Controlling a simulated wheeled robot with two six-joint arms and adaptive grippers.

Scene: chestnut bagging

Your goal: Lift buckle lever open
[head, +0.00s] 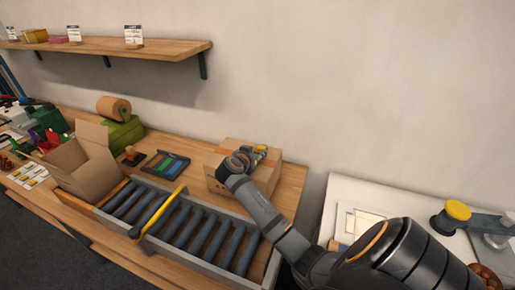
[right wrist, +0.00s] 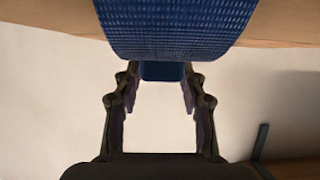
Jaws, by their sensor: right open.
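My right gripper (head: 246,157) is at a closed cardboard box (head: 231,184) on the bench, by its top. In the right wrist view my right gripper (right wrist: 161,76) is open, with a finger on each side. A small blue block (right wrist: 162,71) shows between the fingertips; I cannot tell whether they touch it. A wide blue piece with a woven-looking surface (right wrist: 175,30) fills the top middle of that view. I cannot tell which part is the buckle lever. A small yellow part (head: 262,149) shows beside my gripper in the head view. My left gripper is not in view.
A roller conveyor (head: 188,231) with a yellow bar (head: 160,211) across it runs along the bench front. An open carton (head: 91,165) stands at left. A wooden shelf (head: 125,47) is on the wall. A white table (head: 362,190) stands at right.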

